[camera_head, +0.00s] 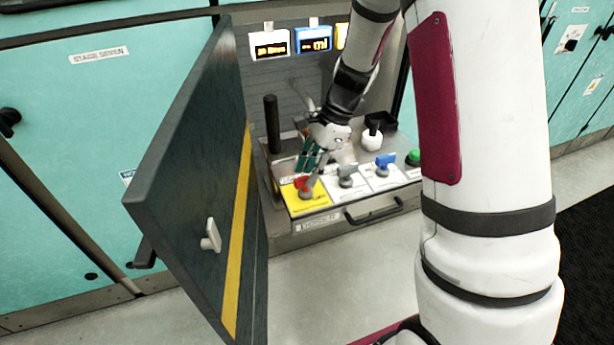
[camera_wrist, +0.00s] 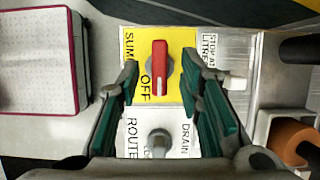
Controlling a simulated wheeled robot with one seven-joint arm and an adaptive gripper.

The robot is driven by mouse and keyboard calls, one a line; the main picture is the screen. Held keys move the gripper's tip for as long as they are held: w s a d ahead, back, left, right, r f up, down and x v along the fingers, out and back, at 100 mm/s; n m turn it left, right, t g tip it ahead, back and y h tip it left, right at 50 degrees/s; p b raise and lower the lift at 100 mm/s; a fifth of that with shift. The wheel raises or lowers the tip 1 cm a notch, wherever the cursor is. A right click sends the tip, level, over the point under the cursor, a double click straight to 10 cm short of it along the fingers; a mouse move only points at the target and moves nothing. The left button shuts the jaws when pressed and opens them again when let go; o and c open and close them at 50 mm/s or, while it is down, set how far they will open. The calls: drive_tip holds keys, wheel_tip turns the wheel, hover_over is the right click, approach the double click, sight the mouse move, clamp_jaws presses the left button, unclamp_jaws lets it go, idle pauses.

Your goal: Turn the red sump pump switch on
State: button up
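The red sump pump switch (camera_wrist: 159,66) is a rotary knob on a yellow plate (camera_wrist: 184,45) lettered "SUMP" and "OFF". In the wrist view its bar lies up and down the picture, the "OFF" lettering at its lower left. In the head view the red switch (camera_head: 302,184) is at the left of a row of switches, partly hidden by my gripper (camera_head: 309,166). My gripper is open and empty, just above the switch. In the wrist view its teal fingers (camera_wrist: 160,80) stand either side of the red bar, with gaps on both sides.
A grey switch (camera_head: 346,173), a blue switch (camera_head: 385,161) and a green button (camera_head: 414,156) sit to the right. A dark open door (camera_head: 190,170) with a yellow stripe stands close at the left. A handle (camera_head: 374,211) is on the panel's front.

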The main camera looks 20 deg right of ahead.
drive_tip(key=shift+a+f, duration=0.3)
drive_tip(key=shift+f, duration=0.35)
clamp_jaws()
